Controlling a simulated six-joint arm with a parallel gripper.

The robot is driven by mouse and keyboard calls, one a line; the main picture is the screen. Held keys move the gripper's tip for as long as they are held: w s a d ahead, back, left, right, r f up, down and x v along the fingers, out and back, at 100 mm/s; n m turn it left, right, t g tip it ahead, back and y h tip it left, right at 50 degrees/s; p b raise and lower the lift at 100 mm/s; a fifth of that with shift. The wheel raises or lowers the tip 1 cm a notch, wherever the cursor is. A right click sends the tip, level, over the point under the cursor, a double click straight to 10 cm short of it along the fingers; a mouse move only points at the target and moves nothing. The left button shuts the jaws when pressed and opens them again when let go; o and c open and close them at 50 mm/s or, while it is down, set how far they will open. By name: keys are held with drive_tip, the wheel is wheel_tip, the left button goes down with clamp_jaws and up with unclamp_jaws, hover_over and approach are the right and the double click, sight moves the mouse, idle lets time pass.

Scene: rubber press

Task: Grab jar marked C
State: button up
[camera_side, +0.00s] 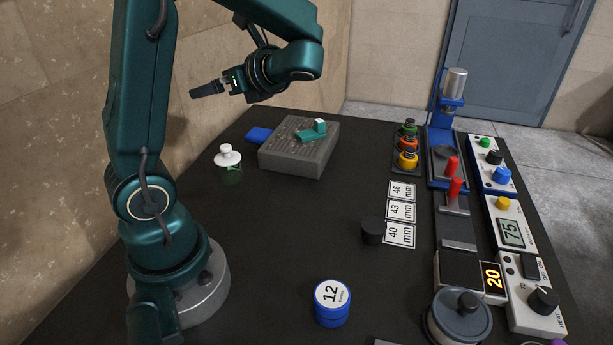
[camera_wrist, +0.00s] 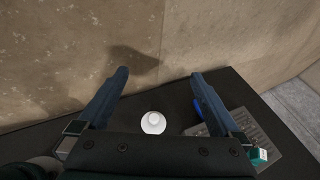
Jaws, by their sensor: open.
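In the wrist view the white lid (camera_wrist: 153,122) shows low in the picture, between the two fingers. No letter C can be read on any jar. My gripper (camera_side: 196,92) is raised above the far left of the table, apart from the jar. In the wrist view my gripper (camera_wrist: 159,74) is open, with nothing between its fingertips but the wall behind.
A grey perforated block (camera_side: 292,158) bears a teal piece with a white-topped cube. Coloured jars (camera_side: 408,144) stand in a rack near the blue press (camera_side: 445,125). A blue tin (camera_side: 331,303), black cylinder (camera_side: 372,231) and mm cards (camera_side: 400,211) lie nearer. Mid-table is clear.

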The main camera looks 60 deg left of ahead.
sight(236, 168)
wheel_tip(236, 168, down, 18)
drive_tip(key=shift+s+f, duration=0.1)
drive_tip(key=shift+x, duration=2.5)
drive_tip(key=shift+f, duration=0.1)
clamp_jaws()
